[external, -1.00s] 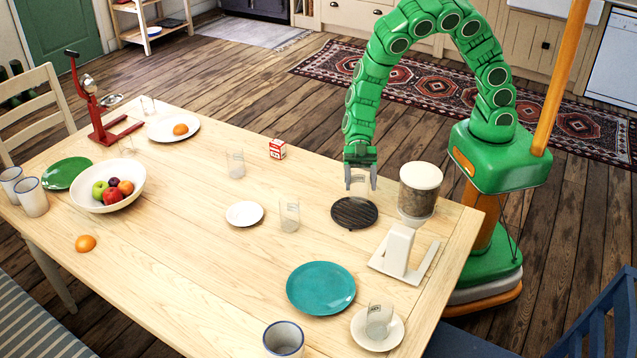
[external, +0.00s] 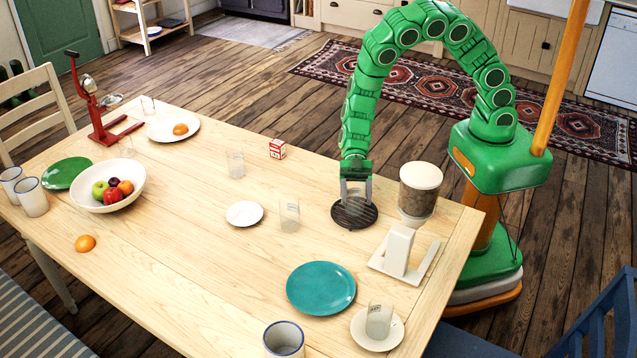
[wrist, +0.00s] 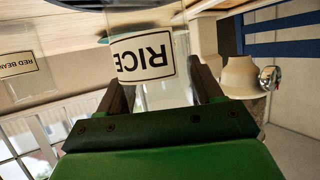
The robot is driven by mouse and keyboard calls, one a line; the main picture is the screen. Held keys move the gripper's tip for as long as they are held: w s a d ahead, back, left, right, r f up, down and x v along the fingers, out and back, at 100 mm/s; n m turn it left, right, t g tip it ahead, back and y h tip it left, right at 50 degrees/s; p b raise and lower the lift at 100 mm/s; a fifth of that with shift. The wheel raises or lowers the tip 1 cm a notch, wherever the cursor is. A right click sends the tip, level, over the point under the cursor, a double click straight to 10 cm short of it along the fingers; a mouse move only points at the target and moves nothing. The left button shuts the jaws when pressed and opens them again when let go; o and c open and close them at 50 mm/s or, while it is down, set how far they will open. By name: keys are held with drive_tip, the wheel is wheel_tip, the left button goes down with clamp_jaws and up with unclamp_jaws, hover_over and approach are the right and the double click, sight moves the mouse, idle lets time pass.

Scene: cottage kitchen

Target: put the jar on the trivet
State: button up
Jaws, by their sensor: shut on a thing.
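The jar is clear glass with a white label reading RICE; it fills the upper middle of the wrist view (wrist: 142,55). My gripper (external: 356,203) is shut on the jar, with a finger on either side of it; the fingers also show in the wrist view (wrist: 158,90). The trivet (external: 339,219) is a dark, ridged disc near the table's far right edge. The gripper and jar are upright over the trivet. The jar's base is low at the trivet, but I cannot tell whether it touches.
A clear glass jar (external: 289,216) and a small white plate (external: 244,213) are to the left. A teal plate (external: 321,287) lies in front. A RED BEANS jar (wrist: 20,65) shows in the wrist view.

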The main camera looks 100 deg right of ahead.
drive_tip(key=shift+f, duration=0.1)
drive_tip(key=o, duration=1.1)
drive_tip(key=shift+o, duration=0.2)
drive_tip(key=shift+d+r, duration=0.2)
drive_tip(key=v, duration=1.1)
drive_tip(key=shift+d+r, duration=0.2)
drive_tip(key=shift+s, duration=0.1)
